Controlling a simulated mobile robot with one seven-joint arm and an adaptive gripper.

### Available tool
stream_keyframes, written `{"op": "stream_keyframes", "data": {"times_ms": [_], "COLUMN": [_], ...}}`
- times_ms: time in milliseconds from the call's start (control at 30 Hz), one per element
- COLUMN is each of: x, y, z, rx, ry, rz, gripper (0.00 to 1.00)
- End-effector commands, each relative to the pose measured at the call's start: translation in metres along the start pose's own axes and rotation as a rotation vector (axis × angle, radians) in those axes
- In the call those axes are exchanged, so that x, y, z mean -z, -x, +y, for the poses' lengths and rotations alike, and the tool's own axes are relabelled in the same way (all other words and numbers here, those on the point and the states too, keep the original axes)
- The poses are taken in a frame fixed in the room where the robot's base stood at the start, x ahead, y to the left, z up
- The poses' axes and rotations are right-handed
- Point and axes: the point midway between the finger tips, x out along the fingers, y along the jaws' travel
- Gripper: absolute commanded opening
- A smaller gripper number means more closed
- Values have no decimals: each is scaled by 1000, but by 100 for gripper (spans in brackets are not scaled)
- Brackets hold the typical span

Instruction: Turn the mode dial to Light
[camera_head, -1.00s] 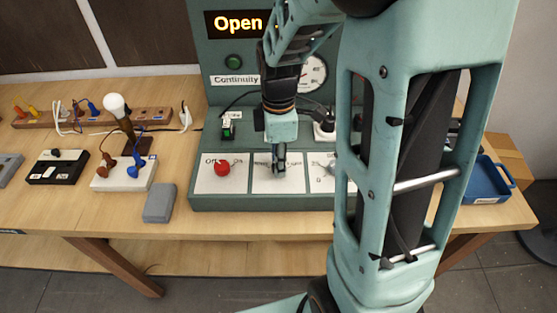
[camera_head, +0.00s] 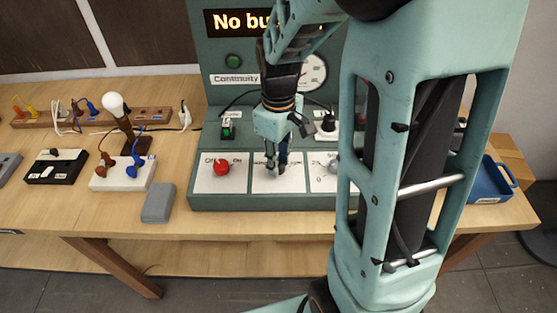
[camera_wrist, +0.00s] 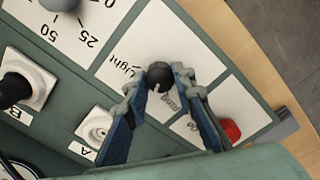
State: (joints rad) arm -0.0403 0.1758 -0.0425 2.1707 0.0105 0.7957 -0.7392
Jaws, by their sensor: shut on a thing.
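The mode dial is a dark round knob (camera_wrist: 158,76) on a white plate in the middle of the console's front panel, with the word "Light" beside it in the wrist view. My gripper (camera_wrist: 163,82) is shut on this knob, one blue finger on each side. In the head view my gripper (camera_head: 277,168) reaches down to the middle plate (camera_head: 293,183) and hides the knob and much of its label. The display (camera_head: 237,22) now reads "No bu…", its right part hidden behind my arm.
The red knob (camera_head: 221,167) is on the plate to the left, and a grey knob (camera_wrist: 60,3) is on the plate on the other side. A bulb on a stand (camera_head: 113,104), a grey block (camera_head: 158,202) and a blue tray (camera_head: 490,180) are on the table.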

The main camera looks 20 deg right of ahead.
Motion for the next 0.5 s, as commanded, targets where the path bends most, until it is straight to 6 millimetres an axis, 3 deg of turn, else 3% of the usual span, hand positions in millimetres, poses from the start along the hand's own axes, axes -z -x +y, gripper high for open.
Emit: {"op": "stream_keyframes", "data": {"times_ms": [500], "x": [1], "y": [1], "z": [1], "rx": [-1], "ry": [-491], "rz": [2], "gripper": [0]}}
